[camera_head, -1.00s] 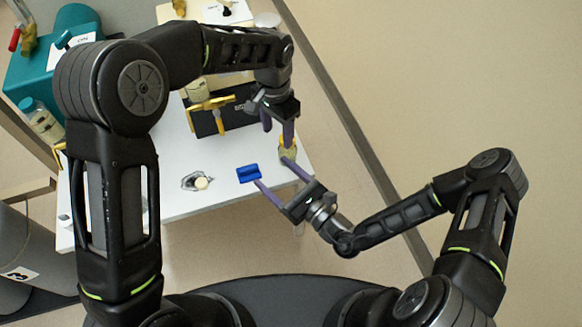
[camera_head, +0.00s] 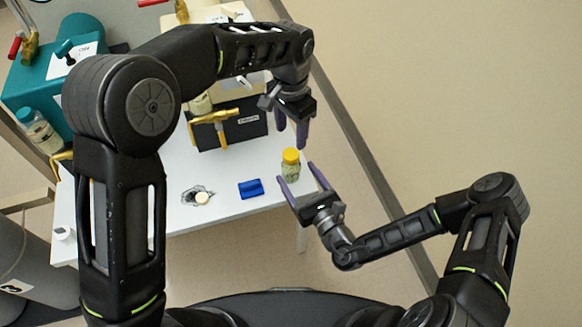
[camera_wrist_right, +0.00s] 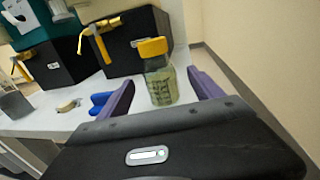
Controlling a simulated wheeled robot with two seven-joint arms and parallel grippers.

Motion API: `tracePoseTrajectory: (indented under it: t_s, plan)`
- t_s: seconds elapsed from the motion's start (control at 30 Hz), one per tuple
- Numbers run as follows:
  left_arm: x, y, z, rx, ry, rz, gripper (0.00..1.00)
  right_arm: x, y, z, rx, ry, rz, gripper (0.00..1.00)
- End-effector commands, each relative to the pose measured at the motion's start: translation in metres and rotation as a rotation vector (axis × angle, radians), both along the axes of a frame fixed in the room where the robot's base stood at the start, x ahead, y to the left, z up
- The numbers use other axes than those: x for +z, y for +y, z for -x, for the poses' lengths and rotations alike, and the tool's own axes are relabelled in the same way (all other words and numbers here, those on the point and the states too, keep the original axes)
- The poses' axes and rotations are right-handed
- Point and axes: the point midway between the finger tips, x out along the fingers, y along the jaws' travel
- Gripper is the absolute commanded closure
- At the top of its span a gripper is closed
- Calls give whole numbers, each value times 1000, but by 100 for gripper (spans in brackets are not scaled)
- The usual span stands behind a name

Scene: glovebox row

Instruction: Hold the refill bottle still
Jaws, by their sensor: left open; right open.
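The refill bottle (camera_head: 291,165) is a small clear bottle with a yellow cap, upright on the white table near its right end. It also shows in the right wrist view (camera_wrist_right: 160,80), between the two purple fingers and a little beyond them. My right gripper (camera_head: 298,176) is open, its fingertips on either side of the bottle's near side; I cannot tell whether either touches it. My left gripper (camera_head: 291,137) is open, its fingers pointing down just above and behind the yellow cap, apart from it.
A blue block (camera_head: 251,189) lies left of the bottle, close to my right gripper's left finger. A small white-capped item with a dark cord (camera_head: 198,196) lies further left. A black box with a yellow handle (camera_head: 233,125) stands behind. The table's front edge is near.

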Motion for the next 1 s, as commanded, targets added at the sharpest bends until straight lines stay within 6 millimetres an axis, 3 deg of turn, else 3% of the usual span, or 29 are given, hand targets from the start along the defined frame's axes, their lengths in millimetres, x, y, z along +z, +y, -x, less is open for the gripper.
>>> tracePoseTrajectory:
  t_s: [0.5, 0.87, 1.0]
  plan:
    - [0, 0, 0, 0, 0, 0, 44, 0, 32, -58, 2, -1, 0, 24]
    - [0, 0, 0, 0, 0, 0, 44, 0, 34, -63, 2, -1, 0, 24]
    - [0, 0, 0, 0, 0, 0, 44, 0, 34, -63, 2, -1, 0, 35]
